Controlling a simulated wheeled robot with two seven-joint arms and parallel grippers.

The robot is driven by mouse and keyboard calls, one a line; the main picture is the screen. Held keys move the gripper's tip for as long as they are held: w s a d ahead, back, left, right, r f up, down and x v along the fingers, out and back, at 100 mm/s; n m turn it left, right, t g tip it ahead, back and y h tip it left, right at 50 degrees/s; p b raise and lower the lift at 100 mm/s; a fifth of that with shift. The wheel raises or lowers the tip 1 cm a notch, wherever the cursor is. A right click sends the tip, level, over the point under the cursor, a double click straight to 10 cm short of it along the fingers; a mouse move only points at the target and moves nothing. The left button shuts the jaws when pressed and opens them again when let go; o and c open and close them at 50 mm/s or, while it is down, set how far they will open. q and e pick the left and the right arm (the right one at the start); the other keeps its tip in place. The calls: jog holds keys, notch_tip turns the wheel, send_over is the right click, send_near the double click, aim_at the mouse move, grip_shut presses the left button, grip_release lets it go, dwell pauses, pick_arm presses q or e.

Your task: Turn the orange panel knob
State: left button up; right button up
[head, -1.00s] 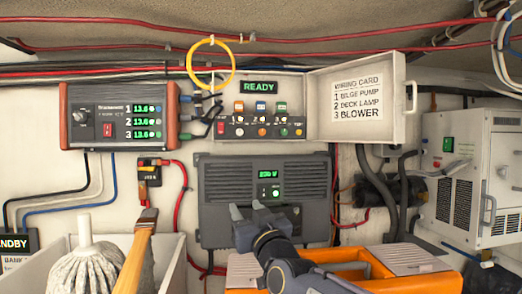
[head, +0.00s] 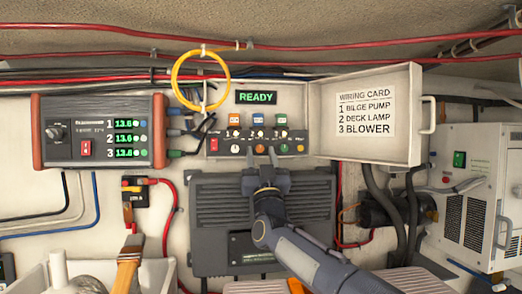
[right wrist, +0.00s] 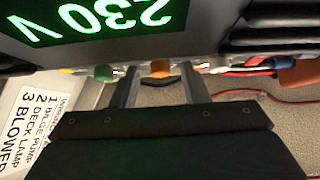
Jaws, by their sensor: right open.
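The orange panel knob (head: 260,149) is on the small dark control panel (head: 222,144) under the READY sign, between a white knob (head: 235,149) and a green knob (head: 283,149). My right gripper (head: 261,158) is open, its fingertips at the panel's lower edge by the orange knob. In the right wrist view, which looks upside down, the orange knob (right wrist: 160,68) shows between the two open fingertips. I cannot tell whether either finger touches it. The green knob (right wrist: 103,72) is outside the fingers. My left gripper is not in view.
A grey 230 V unit (head: 207,215) hangs just below the panel, behind my right arm. An open lid with a wiring card (head: 367,115) stands at the panel's right. Cables and a yellow loop (head: 176,80) are at its left, beside the red-ended meter box (head: 75,146).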

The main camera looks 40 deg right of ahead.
jog(key=shift+w, duration=0.1)
grip_shut()
